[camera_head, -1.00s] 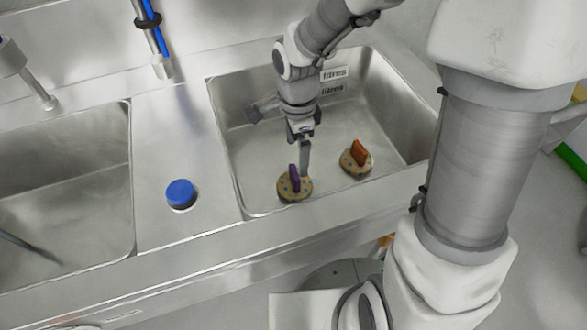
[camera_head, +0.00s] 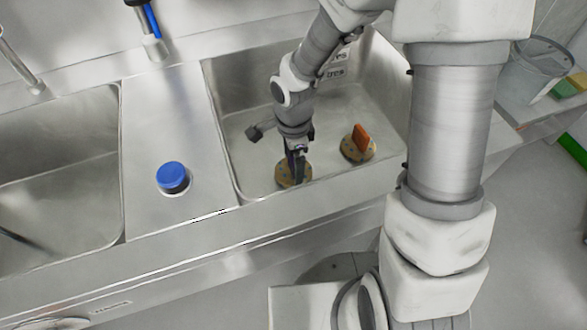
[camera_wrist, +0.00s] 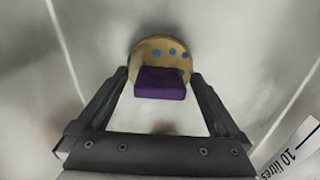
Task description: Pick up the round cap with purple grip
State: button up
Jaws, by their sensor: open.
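The round cap with purple grip lies in the right-hand sink basin, near its front wall. In the head view only its tan disc (camera_head: 284,176) shows clearly, as my gripper (camera_head: 298,172) covers most of the purple grip. In the wrist view the purple grip (camera_wrist: 160,83) stands on the tan, blue-dotted disc, between the two fingertips of my gripper (camera_wrist: 160,78). My gripper is open, pointing down over the cap, one finger on each side of the grip. I cannot tell whether the fingers touch it.
A similar round cap with an orange grip (camera_head: 361,140) lies to the right in the same basin (camera_head: 236,125). A blue round cap (camera_head: 172,177) sits on the steel divider to the left. The basin's front wall is close to the purple-grip cap.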

jog(key=shift+c, duration=0.2)
grip_shut()
jog(key=shift+r, duration=0.1)
